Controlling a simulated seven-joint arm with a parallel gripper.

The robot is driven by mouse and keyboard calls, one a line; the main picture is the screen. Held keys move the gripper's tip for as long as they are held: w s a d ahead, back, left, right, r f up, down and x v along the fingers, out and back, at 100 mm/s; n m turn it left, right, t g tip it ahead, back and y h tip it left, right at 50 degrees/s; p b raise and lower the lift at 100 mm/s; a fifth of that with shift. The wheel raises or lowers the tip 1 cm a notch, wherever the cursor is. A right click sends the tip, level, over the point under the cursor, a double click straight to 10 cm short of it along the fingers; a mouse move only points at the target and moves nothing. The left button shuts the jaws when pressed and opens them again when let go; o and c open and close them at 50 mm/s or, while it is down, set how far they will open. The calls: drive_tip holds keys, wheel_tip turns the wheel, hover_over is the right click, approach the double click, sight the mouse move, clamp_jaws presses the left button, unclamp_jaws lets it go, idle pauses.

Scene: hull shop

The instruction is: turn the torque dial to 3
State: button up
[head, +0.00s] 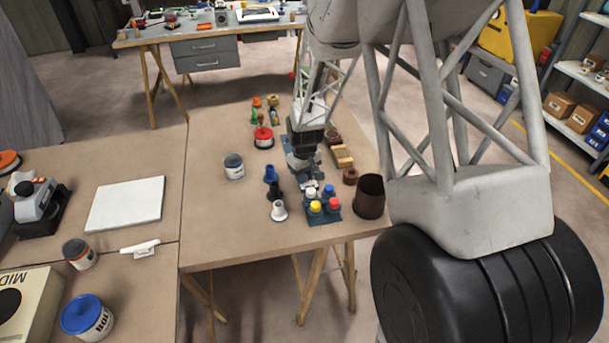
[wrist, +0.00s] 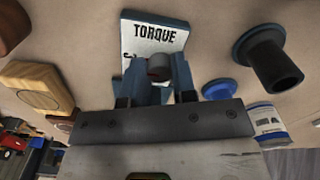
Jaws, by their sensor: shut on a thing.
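The torque dial's white plate (wrist: 153,32) with the word TORQUE shows in the wrist view, in a blue-grey housing. Its knob (wrist: 159,66), grey with a dull reddish face, sits between the fingers of my gripper (wrist: 156,72), which is shut on it. The scale marks below the word are mostly hidden by the knob and fingers, so I cannot read the setting. In the head view my gripper (head: 304,168) is down at the right part of the table, and it covers most of the dial.
A stand with white, blue, yellow and red caps (head: 333,205) and a dark brown cup (head: 370,188) are close in front. A wooden block (head: 342,156) lies to the right. Blue and dark flanged pieces (head: 271,174) and a can (head: 234,168) stand left.

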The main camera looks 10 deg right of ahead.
idle(0.3)
drive_tip(key=o, duration=0.9)
drive_tip(key=shift+r, duration=0.1)
drive_tip(key=shift+r, duration=3.85)
